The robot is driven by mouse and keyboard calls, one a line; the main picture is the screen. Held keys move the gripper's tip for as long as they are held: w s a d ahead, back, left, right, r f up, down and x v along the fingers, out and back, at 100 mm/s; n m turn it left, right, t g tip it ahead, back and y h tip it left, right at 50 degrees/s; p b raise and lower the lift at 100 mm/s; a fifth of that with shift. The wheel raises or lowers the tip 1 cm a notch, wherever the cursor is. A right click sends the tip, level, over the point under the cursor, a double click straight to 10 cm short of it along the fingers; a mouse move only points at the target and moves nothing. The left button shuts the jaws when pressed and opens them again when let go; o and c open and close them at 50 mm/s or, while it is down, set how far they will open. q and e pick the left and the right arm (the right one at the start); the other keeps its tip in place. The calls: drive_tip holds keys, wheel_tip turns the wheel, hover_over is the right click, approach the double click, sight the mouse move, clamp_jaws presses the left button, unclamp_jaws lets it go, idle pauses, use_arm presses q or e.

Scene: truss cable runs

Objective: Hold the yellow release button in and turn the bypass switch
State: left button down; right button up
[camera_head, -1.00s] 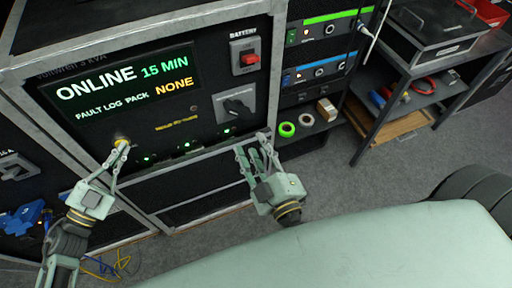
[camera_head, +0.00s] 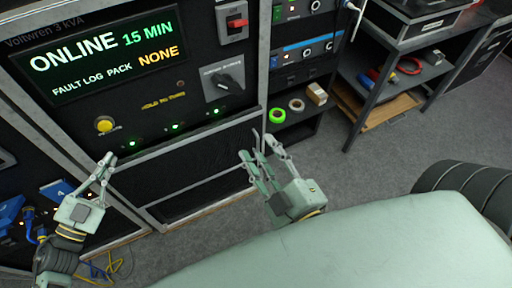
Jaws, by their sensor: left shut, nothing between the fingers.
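The round yellow release button (camera_head: 104,125) is on the black front panel, below the lit screen (camera_head: 105,57). The black bypass switch (camera_head: 229,82) sits on a grey plate to its right, its knob slanting. My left gripper (camera_head: 107,158) is shut and empty, its tips a little below the button in the picture and apart from it. The button shows uncovered. My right gripper (camera_head: 262,145) is open and empty, below and right of the switch, clear of the panel.
A red battery switch (camera_head: 236,22) is above the bypass switch. Green indicator lights (camera_head: 175,127) line the panel's lower edge. Grey floor is open in front of the shelf.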

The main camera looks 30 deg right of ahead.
use_arm(q)
drive_tip(key=shift+w+d+f, duration=0.1)
drive_tip(key=shift+w+d, duration=0.05)
drive_tip(key=shift+d, duration=0.05)
drive_tip(key=shift+a, duration=0.1)
wheel_tip(320, 180, up, 7)
drive_tip(key=w+d+p, duration=0.1)
drive_tip(key=d+p, duration=0.1)
drive_tip(key=p, duration=0.5)
drive_tip(key=shift+d+r, duration=0.2)
drive_tip(key=shift+d, duration=0.2)
drive_tip(key=shift+w, duration=0.1)
idle(0.3)
drive_tip(key=s+p, duration=0.2)
drive_tip(key=s, duration=0.3)
idle(0.7)
